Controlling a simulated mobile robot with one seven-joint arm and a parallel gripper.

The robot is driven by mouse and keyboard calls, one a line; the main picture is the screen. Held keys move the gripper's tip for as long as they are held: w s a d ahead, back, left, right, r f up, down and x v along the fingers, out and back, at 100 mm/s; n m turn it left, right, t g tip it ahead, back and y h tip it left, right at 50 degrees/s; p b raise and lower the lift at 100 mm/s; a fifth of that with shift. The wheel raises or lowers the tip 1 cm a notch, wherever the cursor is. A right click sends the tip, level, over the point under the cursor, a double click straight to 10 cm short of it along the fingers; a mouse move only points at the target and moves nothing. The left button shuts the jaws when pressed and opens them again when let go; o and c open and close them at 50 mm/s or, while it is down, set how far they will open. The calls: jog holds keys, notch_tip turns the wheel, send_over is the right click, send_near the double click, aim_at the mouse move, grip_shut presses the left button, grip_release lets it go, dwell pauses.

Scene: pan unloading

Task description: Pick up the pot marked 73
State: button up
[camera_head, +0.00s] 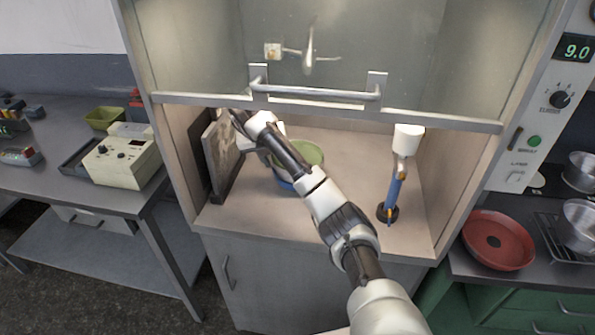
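No marking 73 can be read on anything in view. A round green and blue vessel (310,153) stands on the floor of the open hood, partly hidden behind my arm. Its top looks green and its lower side blue. I cannot tell whether it is the marked pot. My arm reaches from the lower right into the hood, and its white end part is just left of this vessel. My gripper's fingers are hidden or too small to make out, so I cannot tell whether they are open or touch the vessel.
The raised glass sash with its handle (318,95) crosses above my arm. A dark-edged slab (222,155) leans at the hood's left wall. A blue burner-like stand (394,190) is at the right. A red pan (497,240) lies outside, right. The hood floor between has free room.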

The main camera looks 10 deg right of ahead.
grip_shut()
jog(key=shift+r, duration=0.1)
dwell(0.3)
